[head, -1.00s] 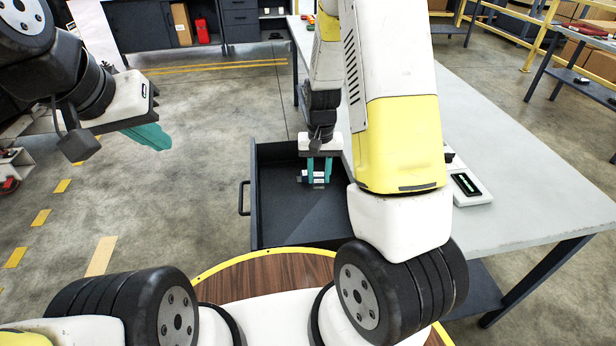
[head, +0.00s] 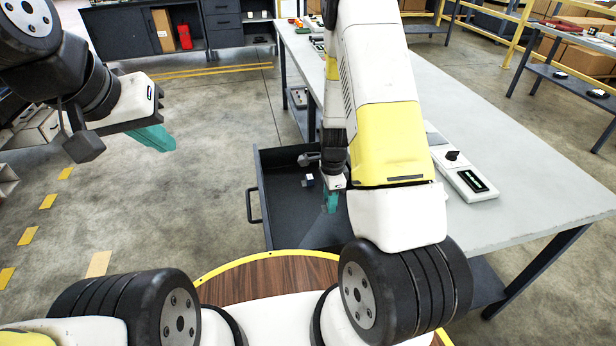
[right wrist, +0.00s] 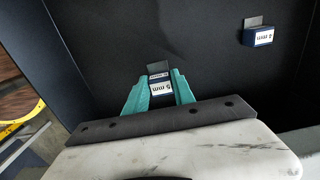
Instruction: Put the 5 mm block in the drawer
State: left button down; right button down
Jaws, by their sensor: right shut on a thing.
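The drawer (head: 286,212) stands open under the table's left side, dark inside. My right gripper (head: 330,200) is over the drawer, its teal fingers pointing down. In the right wrist view the fingers (right wrist: 160,90) are shut on a small block (right wrist: 160,82) with a white label that reads 5 mm upside down. I cannot tell whether this block touches the drawer floor. A second, blue and white block (right wrist: 258,36), its label seemingly 2 mm, lies apart in the drawer; a small block (head: 308,181) also shows there in the head view. My left gripper (head: 152,137) hangs empty, far left, seen side-on.
The grey table (head: 540,185) lies to the right of the drawer, with a device with a dark display (head: 470,183) near its edge. The drawer's handle (head: 252,206) sticks out to the left. Open floor lies left of the drawer.

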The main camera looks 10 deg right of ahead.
jog(key=w+a, duration=0.1)
jog(key=w, duration=0.1)
jog(key=w+a, duration=0.1)
jog(key=w, duration=0.1)
jog(key=w+a, duration=0.1)
jog(key=w, duration=0.1)
jog(key=shift+w+f, duration=0.1)
jog(key=shift+f, duration=2)
jog(key=c, duration=1.1)
grip_release()
jog(key=shift+f, duration=0.1)
jog(key=shift+o, duration=0.2)
